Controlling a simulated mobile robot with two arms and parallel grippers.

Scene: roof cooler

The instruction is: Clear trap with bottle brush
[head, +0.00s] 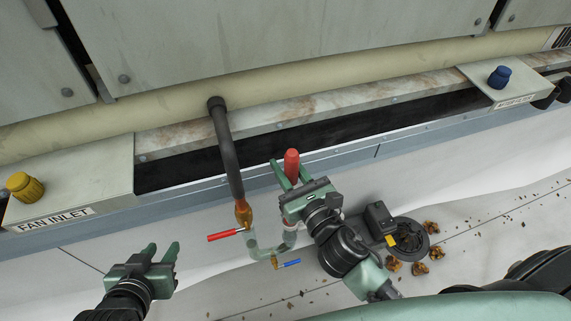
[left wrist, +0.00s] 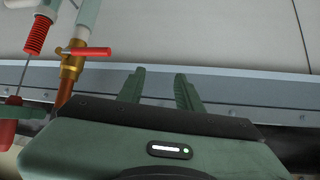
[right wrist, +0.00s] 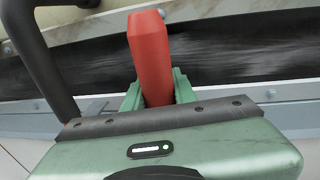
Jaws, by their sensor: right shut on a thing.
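The bottle brush has a red handle (head: 291,160), which also shows in the right wrist view (right wrist: 151,58). My right gripper (head: 288,184) is shut on this handle. In the left wrist view the brush's red bristles (left wrist: 39,36) hang on a thin wire by the pale end of a pipe; how far they reach into it I cannot tell. The trap (head: 262,252) is a greenish U-shaped pipe below my right gripper, partly hidden by it. A brass valve (head: 243,214) with a red lever (head: 225,236) joins it. My left gripper (head: 161,251) is open and empty, left of the trap.
A black hose (head: 229,150) runs down to the brass valve. A blue lever (head: 290,263) sits low on the trap. A round black drain-like fixture (head: 415,240) and brown clumps (head: 430,227) lie on the roof at right. The cooler's trough ledge (head: 200,200) runs behind.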

